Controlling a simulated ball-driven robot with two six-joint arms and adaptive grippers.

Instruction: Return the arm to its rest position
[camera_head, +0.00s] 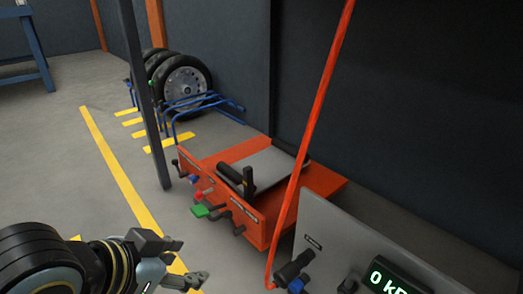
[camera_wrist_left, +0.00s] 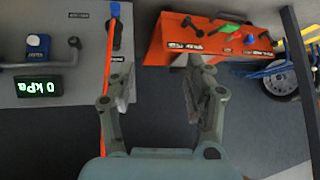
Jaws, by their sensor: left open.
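My left gripper (camera_head: 190,262) comes in at the bottom left of the head view, over the grey floor. Its fingers are apart and nothing is between them. In the left wrist view my left gripper (camera_wrist_left: 158,85) points toward the gap between an orange machine and a grey panel, with both fingers spread and empty. My right gripper is in neither view.
The orange machine (camera_head: 262,228) with levers and a green knob stands right of the gripper. A grey panel (camera_head: 335,235) with a 0 kPa display (camera_head: 388,284) is at lower right. Wheels (camera_head: 185,85) stand behind.

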